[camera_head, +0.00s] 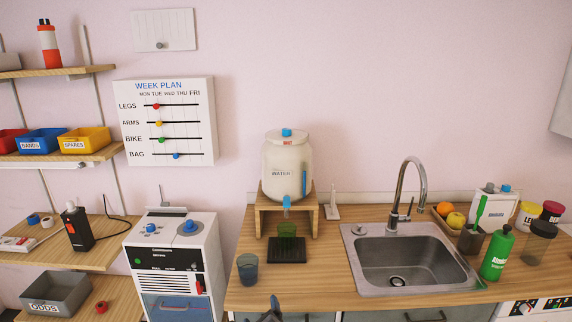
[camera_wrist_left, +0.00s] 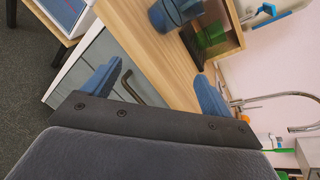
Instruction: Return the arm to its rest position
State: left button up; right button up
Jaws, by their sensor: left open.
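My left gripper (camera_wrist_left: 158,88) is open, with its two blue fingers spread wide and nothing between them. In the head view only a small dark part of it (camera_head: 271,312) shows at the bottom edge, in front of the counter. It is apart from the blue cup (camera_head: 247,268), which stands upright on the counter and also shows beyond the fingers in the wrist view (camera_wrist_left: 172,14). My right gripper is in neither view.
The wooden counter (camera_head: 330,270) holds a green cup (camera_head: 287,230) on a dark tray (camera_head: 287,256) below a water dispenser (camera_head: 287,165). A sink (camera_head: 408,262) and green bottle (camera_head: 497,254) are to the right. A white cabinet (camera_head: 180,262) stands left.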

pick_arm(q)
jog(key=s+a+f+n+g+h, duration=0.1)
jog(key=s+a+f+n+g, duration=0.35)
jog(key=s+n, duration=0.5)
jog(key=s+a+f+n+g, duration=0.3)
jog(key=s+a+n, duration=0.3)
jog(key=s, duration=0.7)
jog(key=s+a+f+n+g+h, duration=0.1)
jog(key=s+a+f+n+g, duration=0.25)
jog(key=s+n, duration=0.65)
jog(key=s+f+x, duration=0.1)
jog(key=s+x, duration=0.2)
jog(key=x, duration=0.9)
jog(key=s+d+f+x, duration=0.1)
jog(key=s+x, duration=0.1)
jog(key=x, duration=1.1)
jog(key=s+f, duration=0.4)
jog(key=f, duration=0.7)
jog(key=s+f+m+g, duration=0.1)
jog(key=s+f, duration=0.4)
jog(key=f, duration=0.6)
jog(key=shift+f+g, duration=0.25)
jog(key=shift+g, duration=0.05)
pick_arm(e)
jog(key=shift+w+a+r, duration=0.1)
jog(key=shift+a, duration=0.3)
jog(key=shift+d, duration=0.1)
